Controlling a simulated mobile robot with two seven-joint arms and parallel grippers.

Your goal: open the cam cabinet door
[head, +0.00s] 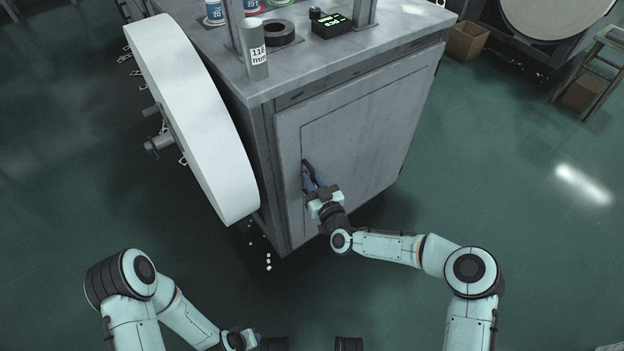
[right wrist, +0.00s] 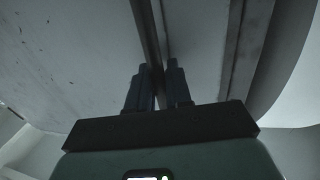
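The cam cabinet (head: 345,125) is a grey metal box. Its door (head: 365,140) on the front face looks closed, flush with the frame. A dark bar handle (head: 306,170) stands near the door's left edge. My right gripper (head: 314,181) is at this handle, one finger on each side. In the right wrist view the dark handle bar (right wrist: 150,40) runs down between the fingers of my right gripper (right wrist: 160,85), which look closed on it; the contact itself is partly hidden. My left gripper (head: 272,343) is low at the bottom edge, away from the cabinet and largely cut off.
A large white disc (head: 190,115) on a shaft stands at the cabinet's left side, close to the handle side. The cabinet top holds a grey cylinder (head: 254,50), a black ring (head: 279,33) and a small display box (head: 331,25).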

